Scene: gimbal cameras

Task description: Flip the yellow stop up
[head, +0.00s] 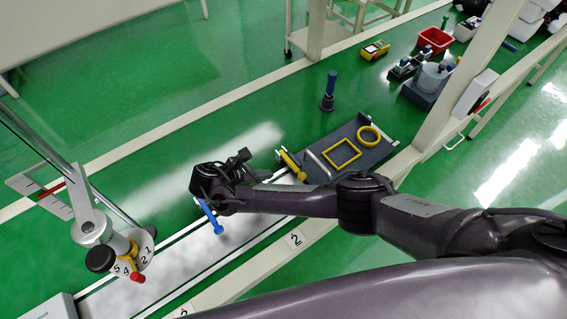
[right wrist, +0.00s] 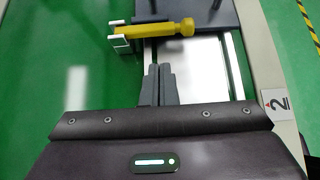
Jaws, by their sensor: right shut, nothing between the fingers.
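The yellow stop (head: 292,165) is a short bar with a rounded knob end, beside the dark tray at the end of the pale track. In the right wrist view the yellow stop (right wrist: 160,29) lies flat across the track, its left end in a white bracket (right wrist: 119,37). My right gripper (head: 246,155) is above the track, to the left of the stop in the head view. Its fingers (right wrist: 158,72) are shut and empty, pointing at the stop with a gap between. My left gripper is not in view.
A blue stop (head: 209,215) shows under my right wrist. The dark tray (head: 378,154) holds a yellow square frame (head: 342,154) and a yellow ring (head: 368,136). A blue-handled post (head: 329,90) stands behind it. A numbered dial (head: 127,262) is at lower left.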

